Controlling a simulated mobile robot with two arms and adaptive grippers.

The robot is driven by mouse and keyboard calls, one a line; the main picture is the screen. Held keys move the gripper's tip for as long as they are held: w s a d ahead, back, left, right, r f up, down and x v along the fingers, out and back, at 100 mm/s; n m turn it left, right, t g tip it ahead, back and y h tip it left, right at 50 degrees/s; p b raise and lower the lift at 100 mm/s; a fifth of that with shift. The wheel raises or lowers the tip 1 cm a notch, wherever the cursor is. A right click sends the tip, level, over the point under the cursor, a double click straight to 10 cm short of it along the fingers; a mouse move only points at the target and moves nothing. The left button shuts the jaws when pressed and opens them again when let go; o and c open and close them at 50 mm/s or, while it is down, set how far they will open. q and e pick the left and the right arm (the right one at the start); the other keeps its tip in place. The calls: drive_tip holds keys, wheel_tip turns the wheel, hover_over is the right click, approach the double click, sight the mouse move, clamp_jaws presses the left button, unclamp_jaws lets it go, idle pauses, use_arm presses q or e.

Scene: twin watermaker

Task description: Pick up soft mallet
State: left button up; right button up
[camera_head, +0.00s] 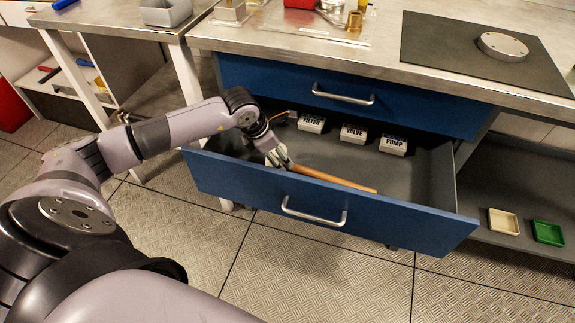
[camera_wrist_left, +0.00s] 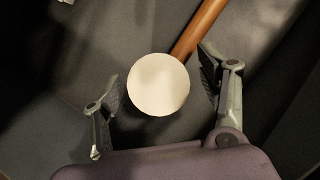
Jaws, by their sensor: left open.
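The soft mallet lies in the open blue drawer (camera_head: 330,219); its wooden handle (camera_head: 330,180) runs along the drawer floor toward the right. In the left wrist view its round white head (camera_wrist_left: 158,85) shows between the fingers, with the brown handle (camera_wrist_left: 200,28) going up and right from it. My left gripper (camera_head: 279,157) is inside the drawer at the handle's left end. It also shows in the left wrist view (camera_wrist_left: 160,100), open, with one finger on each side of the head. Gaps show between fingers and head. My right gripper is not in view.
Three small boxes labelled filter (camera_head: 311,122), valve (camera_head: 353,134) and pump (camera_head: 393,145) stand at the drawer's back. The upper blue drawer (camera_head: 400,108) is shut above. The drawer's front panel stands before my gripper. The drawer's right side is clear.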

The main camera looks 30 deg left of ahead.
use_arm(q)
drive_tip(key=shift+w+f, duration=0.15)
drive_tip(key=shift+f, duration=0.1)
drive_tip(key=shift+c, duration=0.4)
drive_tip(key=shift+d, duration=0.1)
clamp_jaws()
drive_tip(key=shift+r, duration=0.15)
idle(0.4)
